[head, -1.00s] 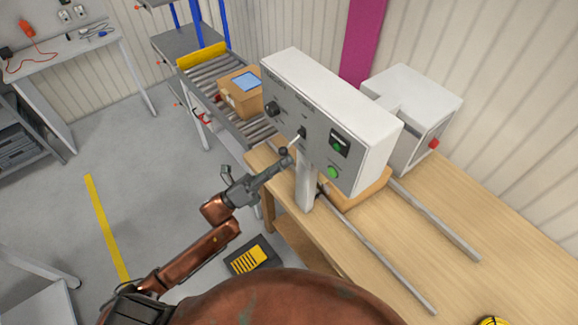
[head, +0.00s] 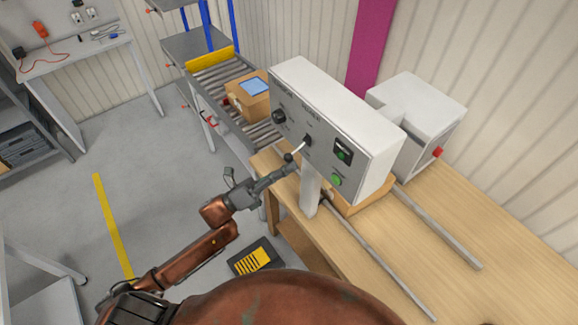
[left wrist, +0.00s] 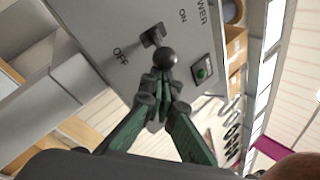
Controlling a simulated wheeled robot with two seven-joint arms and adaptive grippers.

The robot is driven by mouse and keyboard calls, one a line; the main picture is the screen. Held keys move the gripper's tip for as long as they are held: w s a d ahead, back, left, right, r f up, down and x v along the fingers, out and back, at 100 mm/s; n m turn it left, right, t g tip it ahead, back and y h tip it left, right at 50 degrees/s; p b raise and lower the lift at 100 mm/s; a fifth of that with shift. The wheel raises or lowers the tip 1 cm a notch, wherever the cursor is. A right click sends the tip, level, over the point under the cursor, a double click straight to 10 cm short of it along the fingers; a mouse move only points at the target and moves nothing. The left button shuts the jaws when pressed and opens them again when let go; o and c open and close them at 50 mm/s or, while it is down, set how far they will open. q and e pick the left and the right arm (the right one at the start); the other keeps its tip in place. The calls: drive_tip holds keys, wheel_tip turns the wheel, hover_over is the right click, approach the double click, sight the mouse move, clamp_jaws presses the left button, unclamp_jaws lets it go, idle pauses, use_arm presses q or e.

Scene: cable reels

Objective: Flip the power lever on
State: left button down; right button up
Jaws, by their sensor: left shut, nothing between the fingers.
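The power lever (head: 299,149) sticks out from the front of a grey control box (head: 337,110) and ends in a dark ball knob. In the left wrist view the knob (left wrist: 168,60) stands in front of the lever's dark base, between the printed words OFF at left and ON at upper right. My left gripper (head: 292,166) is shut and empty, its fingertips right at the knob. In the left wrist view its fingertips (left wrist: 160,82) lie just below the knob; I cannot tell whether they touch it. My right gripper is not in view.
The box stands on a post at the wooden table (head: 440,235). A green button (head: 337,181) and a black knob (head: 279,116) flank the lever. A second grey box (head: 418,108) stands behind. A roller conveyor (head: 222,84) carries a carton (head: 249,101). Open floor lies left.

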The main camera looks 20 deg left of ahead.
use_arm(q)
drive_tip(key=r+y+p, duration=0.1)
drive_tip(key=p, duration=0.1)
drive_tip(key=r+n+g+y+p, duration=0.1)
drive_tip(key=p, duration=0.1)
drive_tip(key=s+a+r+y+p, duration=0.1)
drive_tip(key=p, duration=0.2)
drive_tip(key=shift+r+g, duration=0.3)
drive_tip(key=shift+r, duration=0.05)
drive_tip(key=shift+d, duration=0.1)
drive_tip(key=s+a+b, duration=0.4)
drive_tip(key=s+a, duration=0.1)
drive_tip(key=s, duration=0.3)
drive_tip(key=shift+a+r, duration=0.3)
